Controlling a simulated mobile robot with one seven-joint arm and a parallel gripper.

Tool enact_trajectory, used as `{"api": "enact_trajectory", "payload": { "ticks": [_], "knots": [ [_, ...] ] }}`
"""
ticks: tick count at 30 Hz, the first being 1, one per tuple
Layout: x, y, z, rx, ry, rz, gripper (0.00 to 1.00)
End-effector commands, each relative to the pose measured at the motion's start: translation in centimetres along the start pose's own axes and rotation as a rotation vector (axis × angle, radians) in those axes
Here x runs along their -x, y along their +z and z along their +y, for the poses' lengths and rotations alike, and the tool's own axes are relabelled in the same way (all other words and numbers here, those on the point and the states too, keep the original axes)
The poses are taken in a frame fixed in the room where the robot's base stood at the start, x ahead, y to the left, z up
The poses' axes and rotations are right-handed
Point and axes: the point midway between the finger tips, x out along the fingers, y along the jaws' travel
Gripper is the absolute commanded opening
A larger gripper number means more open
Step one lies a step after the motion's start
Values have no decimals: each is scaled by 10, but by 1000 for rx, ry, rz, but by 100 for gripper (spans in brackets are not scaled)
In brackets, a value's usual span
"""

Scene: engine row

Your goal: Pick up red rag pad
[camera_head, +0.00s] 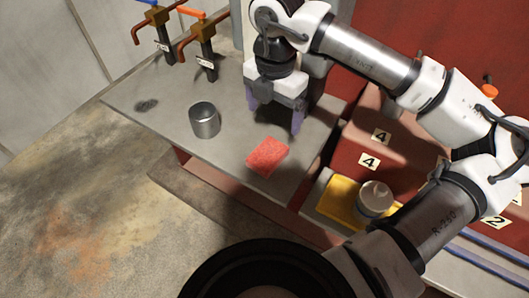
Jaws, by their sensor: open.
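The red rag pad (267,157) lies flat on the grey metal bench top (225,155), close to its front edge. My gripper (274,124) points down over the bench, behind the pad in the picture. Its two fingers are apart with nothing between them. The gripper and the pad do not appear to touch. The exact height of the fingertips above the bench is hard to tell.
A metal cup (204,120) stands left of the pad. Pipe taps with orange (191,12) and blue handles are at the back left. A yellow tray (338,200) with a round metal container (374,198) sits to the right, near red engine housings (390,140).

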Motion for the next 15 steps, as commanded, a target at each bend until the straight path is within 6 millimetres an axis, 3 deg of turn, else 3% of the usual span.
{"api": "enact_trajectory", "payload": {
  "ticks": [9,15],
  "knots": [
    [-57,-2,0,2,0,6,89],
    [-80,-1,1,2,1,3,89]
  ]
}}
